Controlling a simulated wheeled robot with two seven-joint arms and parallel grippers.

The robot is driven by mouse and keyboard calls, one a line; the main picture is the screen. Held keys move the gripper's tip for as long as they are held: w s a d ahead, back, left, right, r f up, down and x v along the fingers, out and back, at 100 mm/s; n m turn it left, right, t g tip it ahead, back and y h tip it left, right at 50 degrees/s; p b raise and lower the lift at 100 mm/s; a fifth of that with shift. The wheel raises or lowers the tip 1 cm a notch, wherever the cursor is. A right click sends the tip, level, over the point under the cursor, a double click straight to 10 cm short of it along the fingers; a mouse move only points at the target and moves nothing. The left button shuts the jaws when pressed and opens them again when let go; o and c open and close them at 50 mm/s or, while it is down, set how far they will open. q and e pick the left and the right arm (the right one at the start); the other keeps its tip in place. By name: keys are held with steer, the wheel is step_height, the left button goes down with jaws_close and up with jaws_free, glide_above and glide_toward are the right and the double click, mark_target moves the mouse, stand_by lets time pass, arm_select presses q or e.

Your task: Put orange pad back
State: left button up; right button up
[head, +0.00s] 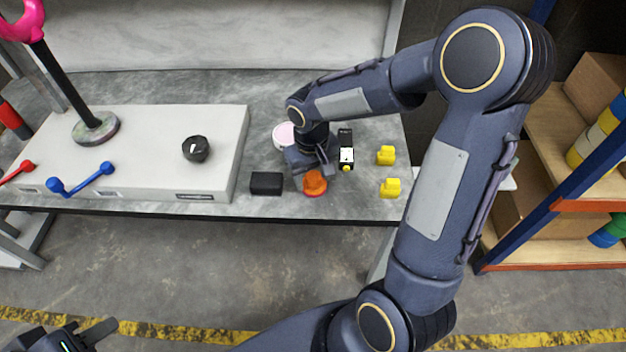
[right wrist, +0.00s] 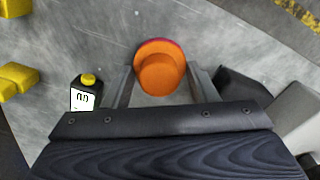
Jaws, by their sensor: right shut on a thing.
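The orange pad (head: 315,182) is a short orange knob-like piece with a reddish rim at its base. It is at the table's front edge, right of a black block. In the right wrist view the orange pad (right wrist: 162,74) is between the two fingers. My right gripper (head: 318,170) reaches down from behind it and is shut on it. Whether the pad touches the table I cannot tell. My left gripper (head: 66,338) is at the bottom left, away from the table and partly cut off; its opening is unclear.
Around the pad are a black block (head: 266,183), a black bottle with a yellow cap (head: 346,158), yellow pieces (head: 386,155) and a pale pink disc (head: 283,134). A grey box (head: 150,150) with a black knob (head: 196,149) fills the left of the table (head: 262,95).

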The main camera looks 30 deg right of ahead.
steer(key=shift+f, duration=0.55)
steer(key=shift+c, duration=0.3)
steer(key=o, duration=0.9)
steer(key=shift+o, duration=0.2)
